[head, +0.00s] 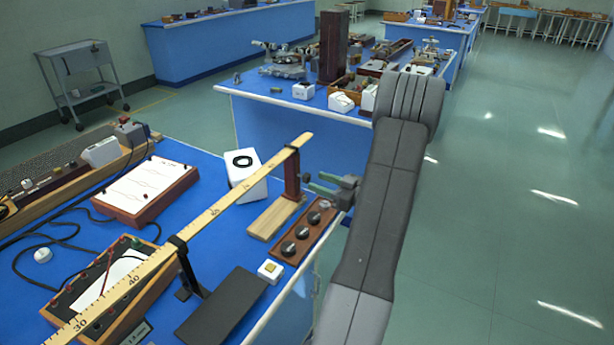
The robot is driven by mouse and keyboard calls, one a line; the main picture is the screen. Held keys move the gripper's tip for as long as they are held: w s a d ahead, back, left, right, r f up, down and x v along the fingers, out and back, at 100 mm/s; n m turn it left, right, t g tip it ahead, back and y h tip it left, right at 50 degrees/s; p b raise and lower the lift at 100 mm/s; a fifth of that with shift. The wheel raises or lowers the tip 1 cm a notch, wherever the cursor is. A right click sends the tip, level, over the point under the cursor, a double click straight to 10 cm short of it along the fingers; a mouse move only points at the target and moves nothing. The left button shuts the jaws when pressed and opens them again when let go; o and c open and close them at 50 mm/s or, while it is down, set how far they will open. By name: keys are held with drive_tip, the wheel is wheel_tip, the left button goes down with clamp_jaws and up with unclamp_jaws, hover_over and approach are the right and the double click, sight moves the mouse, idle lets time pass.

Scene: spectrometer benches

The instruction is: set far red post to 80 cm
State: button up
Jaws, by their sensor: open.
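A long wooden metre rule (225,203) runs from the lower left up to the right above the blue bench. Its marks 30 and 40 are readable at the near end; those near the far end are too small to read. The far red post (292,178) stands upright under the rule near its far tip, with a dark clip on top. A black post (187,268) carries the rule nearer to me. My gripper (317,183), with greenish fingers, is open just right of the red post, at about mid-height. Whether a finger touches the post cannot be told.
A black plate (222,308) and a small white box (270,271) lie nearer. Open floor (490,200) is on the right.

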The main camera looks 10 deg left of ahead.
sight(309, 179)
drive_tip(key=shift+x, duration=2.7)
drive_tip(key=shift+c, duration=0.4)
